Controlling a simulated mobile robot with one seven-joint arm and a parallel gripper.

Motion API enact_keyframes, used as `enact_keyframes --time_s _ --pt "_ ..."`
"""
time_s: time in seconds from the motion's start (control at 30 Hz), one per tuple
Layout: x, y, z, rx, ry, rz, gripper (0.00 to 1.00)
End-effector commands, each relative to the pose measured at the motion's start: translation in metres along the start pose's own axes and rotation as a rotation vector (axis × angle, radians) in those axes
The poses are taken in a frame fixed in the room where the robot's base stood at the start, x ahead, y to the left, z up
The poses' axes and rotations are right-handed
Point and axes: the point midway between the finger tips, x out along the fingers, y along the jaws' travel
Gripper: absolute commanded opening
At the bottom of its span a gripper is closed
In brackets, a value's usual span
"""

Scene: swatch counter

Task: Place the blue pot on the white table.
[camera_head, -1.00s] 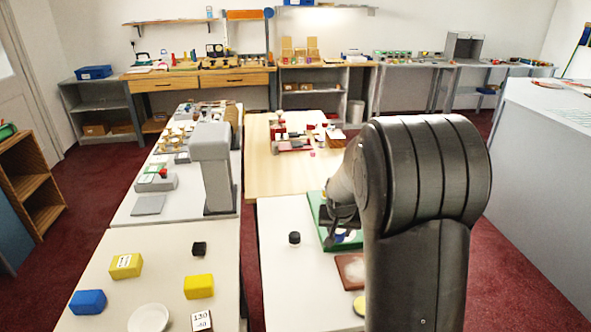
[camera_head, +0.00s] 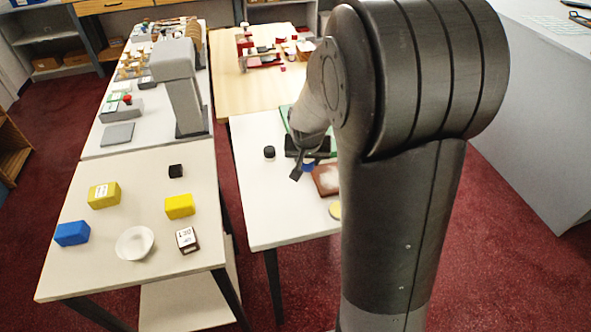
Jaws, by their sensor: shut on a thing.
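My gripper (camera_head: 301,167) is partly hidden behind my arm, over the white table (camera_head: 265,212) in the middle. It is shut on a small blue pot (camera_head: 308,166), of which only a bit of blue shows between the dark fingers. The pot is beside the brown tray, close above or at the table top; I cannot tell whether it touches.
Near the gripper are a black round pot (camera_head: 269,152), a green mat (camera_head: 285,114), a brown tray (camera_head: 321,180) with white stuff and a yellow disc (camera_head: 335,210). A pale table (camera_head: 140,205) at left holds blocks and a white bowl (camera_head: 135,242).

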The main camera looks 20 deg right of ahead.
Motion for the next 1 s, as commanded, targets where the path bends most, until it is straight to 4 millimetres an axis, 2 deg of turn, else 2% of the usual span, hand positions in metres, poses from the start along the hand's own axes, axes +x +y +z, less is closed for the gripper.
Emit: enact_keyframes --time_s 0.1,0.3,0.6,1.0 --pt "0.015 -0.023 0.000 -0.003 -0.001 0.000 0.09" --pt "0.026 -0.038 0.001 0.000 0.000 0.000 0.09" --pt "0.060 -0.038 0.015 0.002 -0.001 0.001 0.09" --pt "0.065 -0.038 0.017 0.001 0.000 0.000 0.09"
